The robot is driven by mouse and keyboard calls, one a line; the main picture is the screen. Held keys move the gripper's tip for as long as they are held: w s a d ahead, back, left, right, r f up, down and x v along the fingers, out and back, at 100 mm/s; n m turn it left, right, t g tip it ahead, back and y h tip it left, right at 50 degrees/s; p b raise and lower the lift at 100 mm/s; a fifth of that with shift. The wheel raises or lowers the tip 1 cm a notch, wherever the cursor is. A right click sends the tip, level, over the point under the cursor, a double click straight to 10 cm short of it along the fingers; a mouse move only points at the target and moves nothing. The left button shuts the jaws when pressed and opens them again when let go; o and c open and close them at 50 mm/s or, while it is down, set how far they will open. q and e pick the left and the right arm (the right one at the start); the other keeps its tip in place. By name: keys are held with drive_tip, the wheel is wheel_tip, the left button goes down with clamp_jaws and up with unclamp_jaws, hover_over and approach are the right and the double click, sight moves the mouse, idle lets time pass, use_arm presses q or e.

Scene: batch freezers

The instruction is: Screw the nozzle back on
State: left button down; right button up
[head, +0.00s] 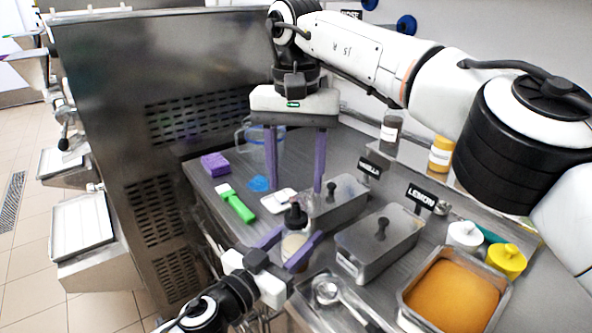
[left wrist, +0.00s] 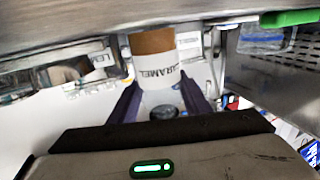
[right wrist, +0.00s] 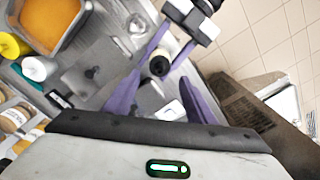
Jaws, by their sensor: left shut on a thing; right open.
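In the right wrist view the nozzle (right wrist: 159,66) appears as a dark round top between the left gripper's purple fingers. My right gripper (head: 296,190) is open and empty, its fingers pointing down above and behind the nozzle, apart from it.
Lidded metal tubs (head: 380,240) and an orange-filled pan (head: 455,290) stand to the right. A green-handled brush (head: 238,205), purple sponge (head: 214,164) and clear jug (head: 262,145) are on the counter at left. Bottles (head: 391,132) line the back ledge.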

sight(296, 203)
wheel_tip(296, 203, down, 8)
drive_tip(key=shift+r, duration=0.25)
drive_tip(key=shift+c, duration=0.4)
